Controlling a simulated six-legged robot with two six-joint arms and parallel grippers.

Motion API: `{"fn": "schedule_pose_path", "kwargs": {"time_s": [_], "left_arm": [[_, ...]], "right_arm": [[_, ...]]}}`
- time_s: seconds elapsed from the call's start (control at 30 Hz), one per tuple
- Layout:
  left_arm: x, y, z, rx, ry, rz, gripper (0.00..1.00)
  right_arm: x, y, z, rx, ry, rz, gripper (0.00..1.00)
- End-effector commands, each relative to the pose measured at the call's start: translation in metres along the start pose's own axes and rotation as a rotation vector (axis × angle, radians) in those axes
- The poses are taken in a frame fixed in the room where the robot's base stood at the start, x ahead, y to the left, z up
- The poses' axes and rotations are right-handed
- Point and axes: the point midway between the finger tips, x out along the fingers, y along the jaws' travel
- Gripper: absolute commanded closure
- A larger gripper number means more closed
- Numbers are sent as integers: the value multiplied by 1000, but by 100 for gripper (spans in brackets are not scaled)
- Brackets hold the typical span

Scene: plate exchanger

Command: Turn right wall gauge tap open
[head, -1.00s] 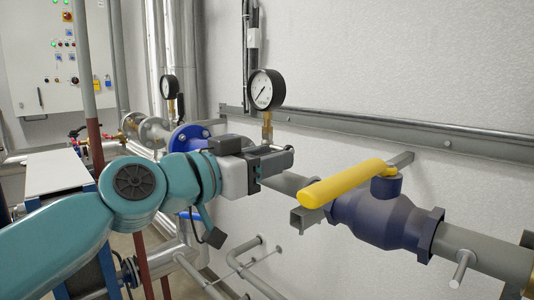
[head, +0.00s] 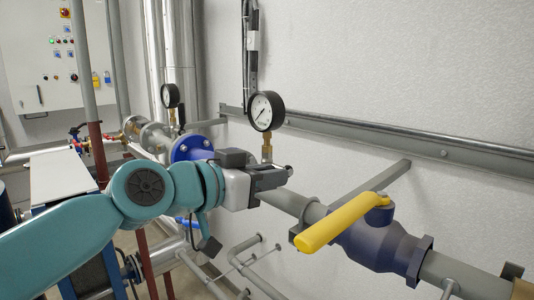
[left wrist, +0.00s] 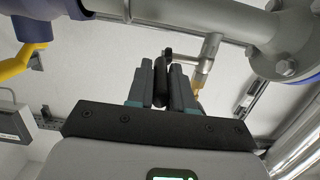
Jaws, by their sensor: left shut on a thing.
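The right wall gauge (head: 266,110) is a round white dial with a black rim, standing on a brass stem (head: 267,152) above the grey pipe. My left gripper (head: 280,173) is at the foot of this stem and hides most of the tap there. In the left wrist view, the fingers of my left gripper (left wrist: 161,82) are shut on a dark tap handle (left wrist: 160,88). A short bar runs from the handle's end to a grey metal stem (left wrist: 210,50) with a brass part. My right gripper is not in view.
A yellow lever (head: 343,222) on a dark blue valve (head: 375,240) stands close to the right of my gripper. A second gauge (head: 171,96) and a blue flange (head: 190,149) are to the left. A grey rail (head: 400,140) runs along the wall.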

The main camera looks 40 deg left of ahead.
Motion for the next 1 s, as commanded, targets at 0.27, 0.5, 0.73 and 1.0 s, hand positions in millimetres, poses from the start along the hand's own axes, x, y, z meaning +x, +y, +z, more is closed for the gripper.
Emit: {"fn": "schedule_pose_path", "kwargs": {"time_s": [0.27,0.5,0.73,1.0], "left_arm": [[0,0,-23,1,-201,1,100],[4,1,-24,2,-347,2,100],[7,0,-26,1,-430,1,100],[7,0,-27,1,-459,0,100]], "right_arm": [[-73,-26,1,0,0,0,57],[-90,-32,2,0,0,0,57],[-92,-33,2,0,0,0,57],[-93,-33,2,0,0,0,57]]}}
